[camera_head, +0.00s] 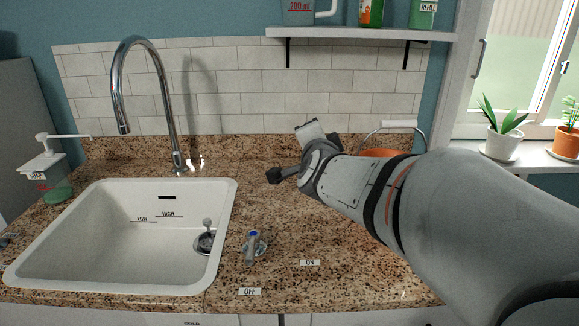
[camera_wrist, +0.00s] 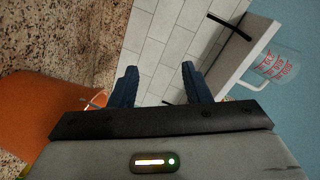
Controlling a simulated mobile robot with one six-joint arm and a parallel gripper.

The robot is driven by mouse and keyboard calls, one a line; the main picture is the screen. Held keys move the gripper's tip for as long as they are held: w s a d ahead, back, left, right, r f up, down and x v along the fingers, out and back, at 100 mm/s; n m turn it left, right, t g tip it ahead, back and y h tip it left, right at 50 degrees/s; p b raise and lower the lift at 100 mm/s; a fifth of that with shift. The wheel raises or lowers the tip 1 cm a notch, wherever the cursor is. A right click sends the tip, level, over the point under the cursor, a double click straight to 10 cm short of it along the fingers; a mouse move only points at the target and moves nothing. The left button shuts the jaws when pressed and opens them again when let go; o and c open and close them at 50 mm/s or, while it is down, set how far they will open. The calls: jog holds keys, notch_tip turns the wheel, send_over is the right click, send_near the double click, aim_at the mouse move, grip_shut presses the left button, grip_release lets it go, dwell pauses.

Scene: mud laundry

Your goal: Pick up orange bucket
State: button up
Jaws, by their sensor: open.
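The orange bucket (camera_head: 380,153) stands on the counter at the back right, mostly hidden behind my arm in the head view. Its orange rim shows above the arm, and its wire handle with a white grip (camera_head: 398,124) is raised. In the wrist view the bucket (camera_wrist: 45,112) is a large orange shape at the left, outside the fingers. My gripper (camera_wrist: 160,84) is open, with nothing between its two dark fingers. The gripper is to the left of the bucket in the head view, and apart from the handle.
A white sink (camera_head: 120,284) with a chrome faucet (camera_head: 165,95) is at the left. A soap bottle (camera_head: 45,172) stands beside it. A blue-tipped knob (camera_head: 253,246) rises from the granite counter (camera_head: 300,225). A wall shelf (camera_head: 360,34) hangs above; potted plants (camera_head: 503,140) line the windowsill.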

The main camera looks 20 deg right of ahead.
aim_at(390, 127)
jog(key=d+m+g+h+b, duration=0.1)
jog(key=d+m+g+h, duration=0.1)
jog(key=d+m+h, duration=0.2)
jog(key=d+r+m+g+h+b, duration=0.1)
jog(key=d+m+g+h, duration=0.1)
jog(key=d+m+h, duration=0.2)
jog(key=d+r+m+g+h+b, duration=0.1)
jog(key=d+m+h, duration=0.3)
jog(key=d+m, duration=0.4)
jog(key=shift+s+d+r+g+b, duration=0.15)
jog(key=shift+d+g+b, duration=0.1)
jog(key=shift+d, duration=0.55)
jog(key=shift+s+d+f+g+b, duration=0.1)
jog(key=shift+d+g, duration=0.15)
jog(key=shift+d, duration=0.55)
grip_shut()
